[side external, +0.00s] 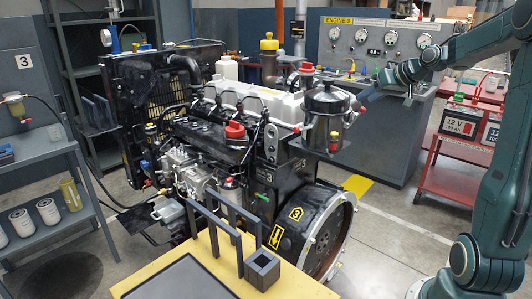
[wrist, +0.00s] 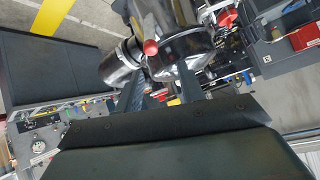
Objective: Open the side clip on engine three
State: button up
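Engine three (side external: 240,140) stands in the middle of the side view, with a "3" on its block and on the yellow label of its flywheel housing. A black canister (side external: 328,103) with small red-tipped parts sits at its right upper end. The canister also fills the upper middle of the wrist view (wrist: 180,50), with a red knob (wrist: 150,47) facing the camera. I cannot make out the side clip for certain. My gripper (side external: 368,93) is just right of the canister. In the wrist view its two dark fingers (wrist: 160,82) are apart, with nothing clearly held between them; contact cannot be told.
A gauge panel (side external: 375,45) marked "ENGINE 3" stands behind on a grey cabinet. A red cart (side external: 455,160) with 12 V batteries is at the right. A yellow bench (side external: 205,265) with a dark tray and frame is in front. A shelf (side external: 40,170) with filters is at the left.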

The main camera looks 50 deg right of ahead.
notch_tip(320, 180, up, 17)
jog(key=shift+f, duration=0.15)
dwell(0.6)
jog(key=c, duration=0.7)
jog(key=shift+w+f+n, duration=0.1)
jog(key=shift+f+n, duration=0.1)
jog(key=shift+n, duration=0.1)
grip_shut()
jog(key=w+a+f+n+g, duration=0.1)
jog(key=a+f+n+g, duration=0.3)
jog(key=n, duration=0.5)
notch_tip(320, 180, down, 2)
jog(key=shift+w+f+g+y, duration=0.25)
jog(key=shift+w+g+y, duration=0.1)
jog(key=shift+g, duration=0.45)
